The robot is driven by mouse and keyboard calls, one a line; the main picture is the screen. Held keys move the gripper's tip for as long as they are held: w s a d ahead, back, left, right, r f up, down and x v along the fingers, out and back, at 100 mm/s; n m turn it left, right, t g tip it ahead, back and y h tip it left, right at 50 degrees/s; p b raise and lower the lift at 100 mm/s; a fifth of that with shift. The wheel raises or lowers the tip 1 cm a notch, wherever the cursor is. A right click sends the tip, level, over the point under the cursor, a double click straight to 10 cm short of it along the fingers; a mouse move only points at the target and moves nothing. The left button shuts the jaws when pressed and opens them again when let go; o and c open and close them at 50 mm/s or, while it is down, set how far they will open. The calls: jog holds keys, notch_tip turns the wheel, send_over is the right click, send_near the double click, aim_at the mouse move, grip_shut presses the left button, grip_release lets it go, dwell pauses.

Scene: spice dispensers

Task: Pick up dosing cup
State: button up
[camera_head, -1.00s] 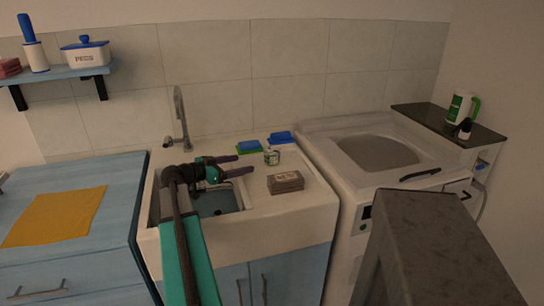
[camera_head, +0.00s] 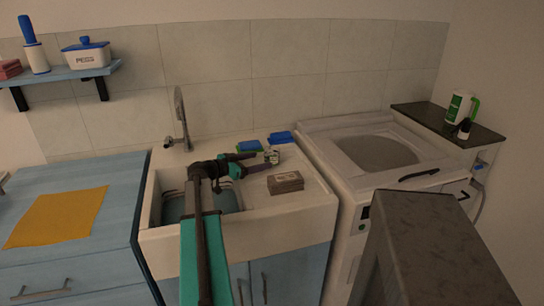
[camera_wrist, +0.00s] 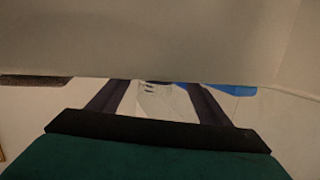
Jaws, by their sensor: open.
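A small clear-and-white cup-like container (camera_head: 273,155) with green marks stands on the sink counter, and I take it as the dosing cup; it is too small to be sure. My gripper (camera_head: 262,161) is open, with its dark fingers pointing right toward the container. The fingertips are close to it or beside it; contact cannot be told. In the wrist view the two dark fingers of my gripper (camera_wrist: 158,103) are spread, with a pale area with dark marks between them. A large grey surface hides the upper part of that view.
A brown box-like block (camera_head: 285,182) lies in front of the container. A green-and-blue sponge (camera_head: 249,146) and a blue one (camera_head: 281,137) lie behind. The sink basin (camera_head: 222,203) is below my arm. A washing machine (camera_head: 380,150) stands right, with a bottle (camera_head: 457,107) on a dark shelf.

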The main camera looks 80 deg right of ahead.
aim_at(267, 159)
dwell(0.3)
jog(key=shift+s+d+p, duration=0.3)
jog(key=shift+s+d, duration=0.15)
jog(key=shift+p+x, duration=0.55)
jog(key=shift+x, duration=1.45)
jog(key=shift+a+f, duration=0.1)
jog(key=shift+f, duration=0.05)
jog(key=c, duration=1.2)
